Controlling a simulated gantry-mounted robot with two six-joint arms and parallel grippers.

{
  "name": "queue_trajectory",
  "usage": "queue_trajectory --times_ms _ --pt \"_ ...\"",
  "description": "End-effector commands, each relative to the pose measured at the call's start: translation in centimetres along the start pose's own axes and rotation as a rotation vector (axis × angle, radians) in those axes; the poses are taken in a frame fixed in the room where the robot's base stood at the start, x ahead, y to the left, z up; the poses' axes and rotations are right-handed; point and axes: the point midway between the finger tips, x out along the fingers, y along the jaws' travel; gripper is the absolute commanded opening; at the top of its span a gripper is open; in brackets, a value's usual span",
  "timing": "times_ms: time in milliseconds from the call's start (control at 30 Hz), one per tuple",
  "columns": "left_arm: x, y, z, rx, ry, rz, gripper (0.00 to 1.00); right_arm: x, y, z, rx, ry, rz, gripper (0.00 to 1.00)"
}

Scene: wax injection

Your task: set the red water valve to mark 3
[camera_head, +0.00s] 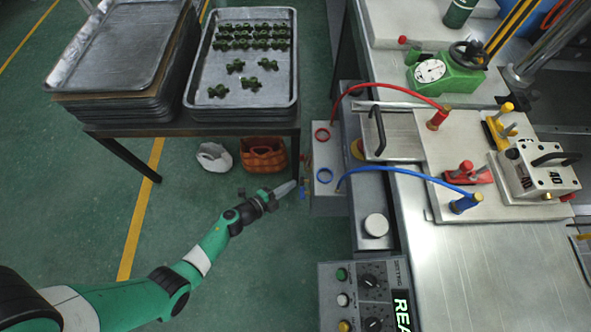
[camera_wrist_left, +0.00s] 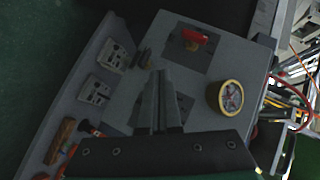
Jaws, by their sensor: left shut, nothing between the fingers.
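The red water valve (camera_wrist_left: 194,38) is a small red handle on a dark square plate, on the grey panel (camera_wrist_left: 230,45) in the left wrist view. Its scale marks are too small to read. My left gripper (camera_wrist_left: 160,75) is shut and empty; its fingertips show below and left of the red handle, apart from it in the picture. The fingers partly cover a second dark plate (camera_wrist_left: 185,103). In the head view my left gripper (camera_head: 292,187) is beside the left face of the grey unit (camera_head: 328,201), which is seen edge-on, so the valve's setting cannot be told there.
Red and blue hoses (camera_head: 400,88) run to the metal plate on the right. A table with trays (camera_head: 190,110) stands at upper left, above an orange basket (camera_head: 262,153).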

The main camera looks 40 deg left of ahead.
Motion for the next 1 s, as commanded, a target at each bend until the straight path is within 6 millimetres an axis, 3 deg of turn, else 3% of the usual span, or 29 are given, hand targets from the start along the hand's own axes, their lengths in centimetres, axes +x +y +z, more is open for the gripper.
queue_trajectory --times_ms 100,333,1000 --pt "-2.8 0.7 0.2 -0.003 -0.004 0.0 0.0 0.8 0.0 -0.8 0.001 0.0 -0.001 0.5" --pt "-5.8 2.0 0.4 -0.002 0.0 0.0 0.0 1.3 0.0 -1.2 0.001 0.0 -0.001 0.5" --pt "-6.2 2.3 0.4 0.0 0.002 0.0 0.0 1.3 0.0 -1.2 0.001 0.0 -0.001 0.5"
